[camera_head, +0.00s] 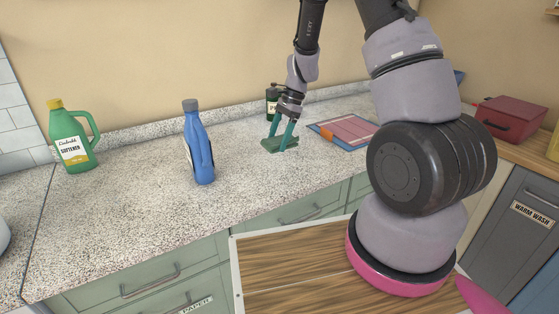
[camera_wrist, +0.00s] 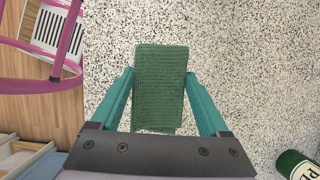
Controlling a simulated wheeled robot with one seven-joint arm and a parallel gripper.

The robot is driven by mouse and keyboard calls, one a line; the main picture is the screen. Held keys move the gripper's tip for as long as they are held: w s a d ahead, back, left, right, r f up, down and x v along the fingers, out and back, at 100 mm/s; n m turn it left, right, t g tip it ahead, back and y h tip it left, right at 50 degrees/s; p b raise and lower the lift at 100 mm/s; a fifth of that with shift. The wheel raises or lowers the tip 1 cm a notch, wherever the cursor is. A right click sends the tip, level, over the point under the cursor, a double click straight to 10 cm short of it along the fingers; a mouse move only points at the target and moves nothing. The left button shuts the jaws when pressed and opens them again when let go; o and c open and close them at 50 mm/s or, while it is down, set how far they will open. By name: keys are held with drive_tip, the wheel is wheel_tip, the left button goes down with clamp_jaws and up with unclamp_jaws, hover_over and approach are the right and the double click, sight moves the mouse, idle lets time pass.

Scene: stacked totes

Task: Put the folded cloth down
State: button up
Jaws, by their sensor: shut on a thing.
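The folded cloth is dark green; it shows in the head view (camera_head: 279,145) at the counter's middle and in the wrist view (camera_wrist: 160,85). My gripper (camera_head: 280,134) has its teal fingers pointing down, one on each side of the cloth. In the wrist view my gripper (camera_wrist: 163,92) is shut on the cloth, with the far end of the cloth reaching past the fingertips. The cloth is at or just above the speckled counter (camera_head: 130,215); I cannot tell whether it touches.
A blue bottle (camera_head: 199,145) and a green softener jug (camera_head: 72,138) stand to the left. A dark green bottle (camera_head: 272,97) stands behind my gripper. A pink mat with a blue edge (camera_head: 345,131) lies to the right. Bare counter lies between the blue bottle and the cloth.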

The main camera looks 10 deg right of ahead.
sight(274, 167)
drive_tip(key=shift+f, duration=3.4)
drive_tip(key=shift+f, duration=0.1)
drive_tip(key=o, duration=1.5)
drive_tip(key=shift+c, duration=0.2)
